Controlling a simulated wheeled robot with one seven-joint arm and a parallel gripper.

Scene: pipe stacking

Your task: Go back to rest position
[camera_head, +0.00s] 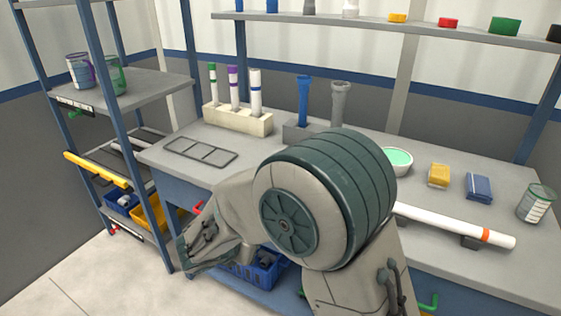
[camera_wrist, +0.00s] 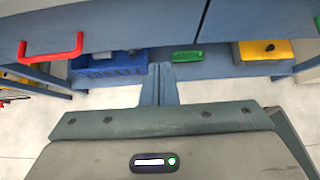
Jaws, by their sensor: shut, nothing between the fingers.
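My gripper (camera_wrist: 160,72) is in the wrist view, with its two fingers together and nothing between them. It points at the lower front of the workbench, below the drawers, and touches nothing that I can see. In the head view my bent arm stands in front of the workbench (camera_head: 295,150), with its far end low at the left of centre. The fingertips cannot be made out there.
A holder (camera_head: 238,121) with several capped tubes stands on the bench beside a flat grey frame (camera_head: 200,152). A shelf rack (camera_head: 135,88) stands left. A red drawer handle (camera_wrist: 50,55) is near my gripper.

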